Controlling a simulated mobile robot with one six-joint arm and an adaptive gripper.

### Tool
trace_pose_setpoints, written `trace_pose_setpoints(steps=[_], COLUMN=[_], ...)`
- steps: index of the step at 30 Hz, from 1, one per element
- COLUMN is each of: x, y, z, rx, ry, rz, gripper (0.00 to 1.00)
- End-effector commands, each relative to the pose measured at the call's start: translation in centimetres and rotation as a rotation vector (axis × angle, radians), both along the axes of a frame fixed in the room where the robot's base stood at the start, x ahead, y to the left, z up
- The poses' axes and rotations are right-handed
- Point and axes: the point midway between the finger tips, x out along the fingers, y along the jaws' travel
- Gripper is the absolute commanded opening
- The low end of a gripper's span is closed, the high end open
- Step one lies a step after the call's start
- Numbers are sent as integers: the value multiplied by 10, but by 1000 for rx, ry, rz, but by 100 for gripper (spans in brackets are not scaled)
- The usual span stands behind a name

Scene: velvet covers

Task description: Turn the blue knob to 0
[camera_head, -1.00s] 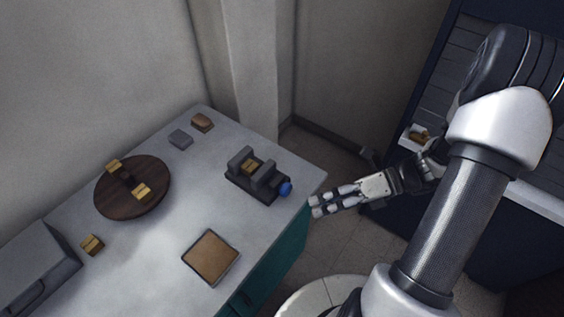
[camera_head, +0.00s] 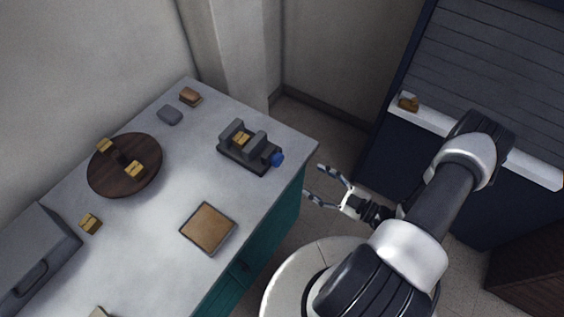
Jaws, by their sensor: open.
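The blue knob (camera_head: 277,159) sits on the right end of a dark grey vise-like device (camera_head: 240,160) near the right edge of the grey tabletop. A small golden block (camera_head: 242,138) sits between the device's two upright jaws. My gripper (camera_head: 312,181) is open and empty, off the right edge of the table, to the right of and below the knob in the picture. It is apart from the knob. Markings on the knob, including any 0, are too small to see.
On the tabletop (camera_head: 180,180) are a brown square tray (camera_head: 208,228), a dark round board (camera_head: 105,182) with golden blocks, a loose golden block (camera_head: 90,223), a grey box (camera_head: 35,255) and two small items at the back. A blue cabinet (camera_head: 385,150) stands at right.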

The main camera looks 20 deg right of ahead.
Motion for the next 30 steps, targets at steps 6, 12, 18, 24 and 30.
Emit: trace_pose_setpoints(steps=[6, 12, 18, 24, 30], x=[38, 70, 93, 102, 103], y=[31, 55, 72, 78, 78], z=[-1, -1, -1, 0, 0], rx=[-3, -3, -5, -2, -3], ry=[-1, -2, -2, -2, -2], rz=[9, 9, 5, 2, 1], gripper=[60, 60, 60, 60, 60])
